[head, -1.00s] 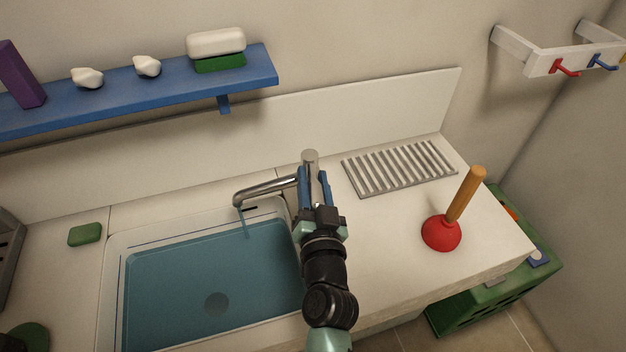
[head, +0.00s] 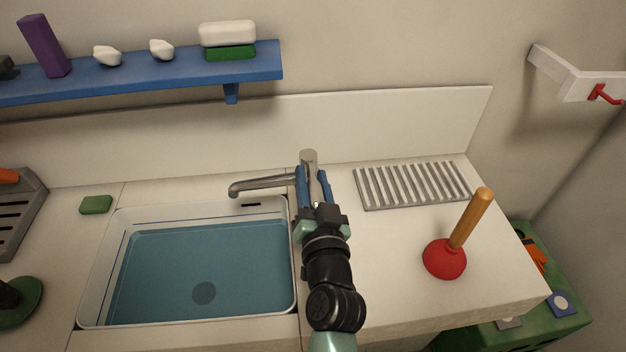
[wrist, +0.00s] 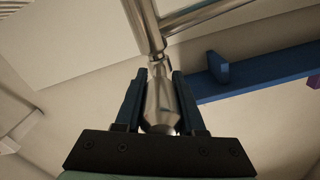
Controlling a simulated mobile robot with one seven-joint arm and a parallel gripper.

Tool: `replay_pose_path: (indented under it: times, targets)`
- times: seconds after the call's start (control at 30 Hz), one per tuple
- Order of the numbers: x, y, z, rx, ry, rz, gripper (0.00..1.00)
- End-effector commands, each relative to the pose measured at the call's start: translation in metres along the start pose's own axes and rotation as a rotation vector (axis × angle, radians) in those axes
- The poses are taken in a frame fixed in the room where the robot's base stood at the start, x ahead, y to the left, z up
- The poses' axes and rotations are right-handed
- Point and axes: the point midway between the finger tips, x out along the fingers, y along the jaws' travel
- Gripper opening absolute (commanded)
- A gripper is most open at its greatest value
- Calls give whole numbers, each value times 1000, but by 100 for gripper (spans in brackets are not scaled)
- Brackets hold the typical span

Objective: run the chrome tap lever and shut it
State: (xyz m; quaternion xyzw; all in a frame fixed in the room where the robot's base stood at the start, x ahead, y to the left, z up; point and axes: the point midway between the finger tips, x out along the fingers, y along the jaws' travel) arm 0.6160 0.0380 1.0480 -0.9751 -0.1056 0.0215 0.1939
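The chrome tap (head: 262,186) stands behind the sink, its spout reaching left over the basin. No water stream shows below the spout. The chrome tap lever (wrist: 160,100) points from the tap body toward my wrist and lies between the two blue fingers. My gripper (head: 312,172) is at the tap from the front, and its fingers appear closed against both sides of the lever. In the wrist view my gripper (wrist: 159,73) has the lever's wide end between the fingers. The fingers and wrist hide part of the lever in the head view.
The sink (head: 203,262) holds blue water. A ribbed drain rack (head: 412,186) and a red plunger (head: 445,258) are on the counter to the right. A blue shelf (head: 150,78) hangs above. A green soap bar (head: 96,204) lies left of the sink.

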Motion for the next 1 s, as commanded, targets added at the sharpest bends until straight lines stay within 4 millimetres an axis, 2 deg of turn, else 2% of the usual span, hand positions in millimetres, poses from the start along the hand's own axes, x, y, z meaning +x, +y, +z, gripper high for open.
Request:
replay_pose_path:
  times: [0.03,0.13,0.17,0.43,0.57,0.67,1.0]
  targets:
    - [0,1,-1,0,2,1,48]
    - [0,0,-1,0,2,1,66]
    - [0,0,-1,0,2,1,67]
    - [-1,0,0,0,1,1,67]
    - [-8,1,1,0,1,2,67]
    - [-21,1,2,0,0,2,67]
    - [-88,2,4,0,0,3,67]
